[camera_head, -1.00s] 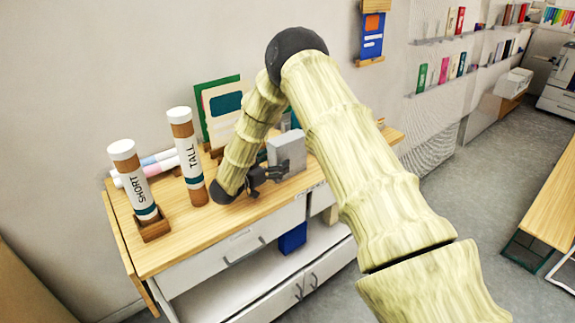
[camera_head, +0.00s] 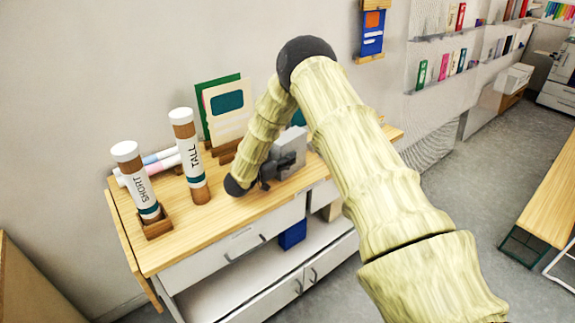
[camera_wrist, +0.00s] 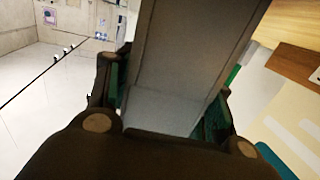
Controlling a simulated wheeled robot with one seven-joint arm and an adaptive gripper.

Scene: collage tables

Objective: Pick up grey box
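The grey box (camera_head: 291,146) stands on the wooden top of the cabinet, toward the right of the head view. My gripper (camera_head: 270,172) is at its lower left side and covers part of it. In the wrist view the grey box (camera_wrist: 185,65) lies between the two fingers of my gripper (camera_wrist: 163,108), one on each side. The green finger pads are close against its sides. Whether they press on it is unclear. The box's far end runs out of the wrist view.
Two labelled tubes, SHORT (camera_head: 138,180) and TALL (camera_head: 188,155), stand at the left of the cabinet top (camera_head: 215,214). Upright folders (camera_head: 228,112) stand behind my arm near the wall. A blue box (camera_head: 292,235) sits on the shelf below.

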